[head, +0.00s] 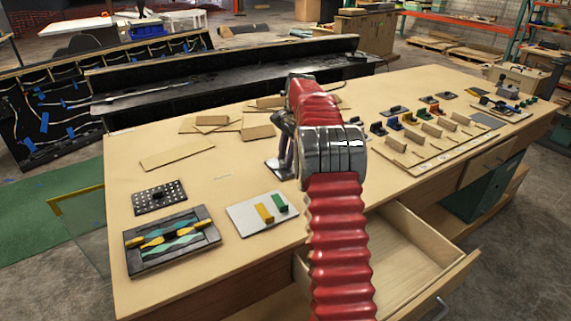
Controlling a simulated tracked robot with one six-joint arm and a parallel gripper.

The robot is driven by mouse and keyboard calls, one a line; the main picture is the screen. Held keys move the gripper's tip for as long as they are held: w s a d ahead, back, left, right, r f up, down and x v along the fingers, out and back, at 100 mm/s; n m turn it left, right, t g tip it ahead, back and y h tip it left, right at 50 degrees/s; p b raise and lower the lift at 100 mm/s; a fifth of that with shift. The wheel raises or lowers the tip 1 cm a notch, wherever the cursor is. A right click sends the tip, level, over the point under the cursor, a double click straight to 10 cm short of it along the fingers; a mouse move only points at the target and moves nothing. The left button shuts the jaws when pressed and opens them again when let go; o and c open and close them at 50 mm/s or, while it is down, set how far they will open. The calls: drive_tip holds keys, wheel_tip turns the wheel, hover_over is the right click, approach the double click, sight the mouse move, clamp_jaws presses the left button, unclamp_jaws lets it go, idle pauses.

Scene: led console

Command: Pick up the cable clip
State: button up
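I cannot make out for certain which item is the cable clip. Small coloured pieces (408,118) stand in a row at the right of the wooden table, too small to identify. A yellow block (264,213) and a green block (280,203) sit on a pale plate (245,217) near the front. My gripper (284,158) points down over the middle of the table, partly hidden behind my red arm. Its fingertips are near a small grey plate (278,168); I cannot tell whether they touch it or hold anything.
A dark framed panel (132,262) and a perforated black plate (160,197) lie at the left front. Flat wooden pieces (176,157) lie farther back. An open drawer (395,262) juts from the table's front. Upright wooden pieces (433,130) stand at the right.

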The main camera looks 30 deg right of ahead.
clamp_jaws()
drive_tip(key=shift+r, duration=0.15)
wheel_tip(320, 180, up, 10)
idle(0.7)
idle(0.6)
wheel_tip(320, 180, up, 4)
drive_tip(key=shift+f, duration=0.1)
idle(0.6)
drive_tip(key=shift+s, duration=0.1)
